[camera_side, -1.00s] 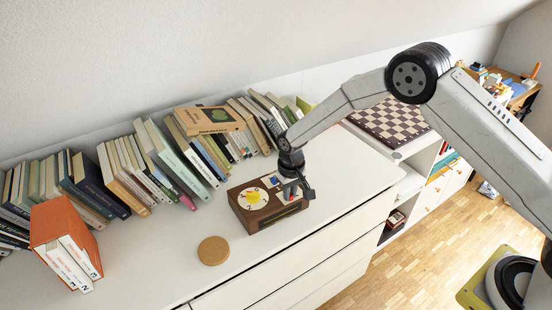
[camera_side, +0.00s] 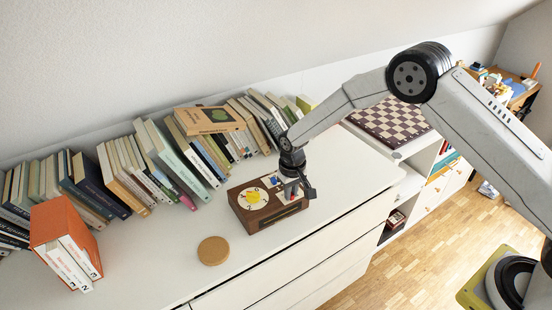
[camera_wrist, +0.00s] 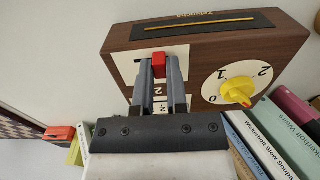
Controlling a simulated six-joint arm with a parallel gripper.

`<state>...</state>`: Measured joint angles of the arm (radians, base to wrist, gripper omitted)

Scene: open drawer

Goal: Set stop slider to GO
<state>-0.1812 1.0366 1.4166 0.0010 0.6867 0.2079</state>
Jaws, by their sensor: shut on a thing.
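A brown wooden box (camera_side: 262,221) stands on the white dresser top. Its top face carries a yellow dial knob (camera_wrist: 236,91) on a round white scale and a white slider panel. A small red slider knob (camera_wrist: 158,64) shows between my fingertips in the wrist view. My gripper (camera_side: 291,190) points down over the right part of the box, shut on the red knob. In the wrist view my gripper (camera_wrist: 158,72) has a finger on each side of the knob. The fingers cover part of the panel, and I cannot read a GO or stop mark.
A round cork disc (camera_side: 213,251) lies left of the box. A row of leaning books (camera_side: 150,165) runs behind it. An orange box of books (camera_side: 64,240) stands at the left. A chessboard (camera_side: 392,122) lies at the upper right. The dresser's front edge is close below the box.

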